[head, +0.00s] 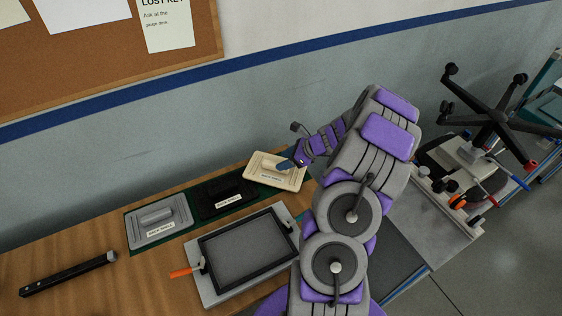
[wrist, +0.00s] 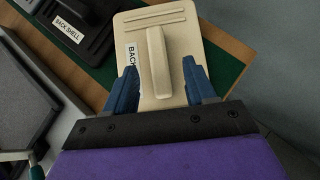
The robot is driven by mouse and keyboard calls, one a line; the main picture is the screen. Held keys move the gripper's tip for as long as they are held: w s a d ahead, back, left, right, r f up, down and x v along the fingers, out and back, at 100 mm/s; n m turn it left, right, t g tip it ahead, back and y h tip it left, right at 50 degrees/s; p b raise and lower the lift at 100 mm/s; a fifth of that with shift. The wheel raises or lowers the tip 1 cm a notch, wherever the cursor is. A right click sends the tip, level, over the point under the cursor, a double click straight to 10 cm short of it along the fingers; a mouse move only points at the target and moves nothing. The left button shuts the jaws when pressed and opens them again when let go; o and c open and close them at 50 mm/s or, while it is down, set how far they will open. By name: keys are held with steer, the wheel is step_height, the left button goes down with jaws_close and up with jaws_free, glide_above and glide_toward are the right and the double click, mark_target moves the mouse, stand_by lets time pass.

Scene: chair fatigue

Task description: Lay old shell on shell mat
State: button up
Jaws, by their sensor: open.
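A beige back shell (head: 262,172) with a raised bar handle (wrist: 158,60) lies flat at the right end of a green mat (head: 181,241). My gripper (head: 287,164) is at this shell. In the wrist view its blue fingers (wrist: 160,72) are open, one on each side of the handle, with visible gaps. A black back shell (head: 212,197) lies in the middle of the mat and a grey one (head: 145,232) at its left end. Labels do not show which shell is the old one. I cannot tell whether the green mat is the shell mat.
A grey fixture with a black frame (head: 207,257) and orange handle (head: 181,272) stands in front of the shells. A dark bar (head: 68,274) lies at the left. An upturned chair base (head: 492,120) stands at the right. The wall rises close behind the bench.

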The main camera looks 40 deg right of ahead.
steer(key=p+v, duration=0.1)
steer(key=v, duration=0.8)
steer(key=s+a+r+n+g, duration=0.15)
steer(key=a+r+n, duration=0.3)
steer(key=a, duration=0.55)
steer(key=a+r+n+g+y, duration=0.1)
steer(key=a+r+n+g, duration=0.3)
steer(key=a, duration=0.6)
steer(key=s+a+r+n+g, duration=0.1)
steer(key=a+r+n, duration=0.4)
steer(key=a, duration=0.4)
steer(key=s+a+r+n+g+h, duration=0.1)
steer(key=s+a+n+h, duration=0.2)
steer(key=s+n, duration=0.5)
steer(key=s+a+r+n+g+h, duration=0.1)
steer(key=s+a+n, duration=0.4)
steer(key=s, duration=1)
steer(key=n+g+h, duration=0.1)
steer(key=n, duration=0.2)
steer(key=shift+r+h, duration=0.2)
steer(key=shift+h, duration=0.2)
steer(key=shift+a, duration=0.1)
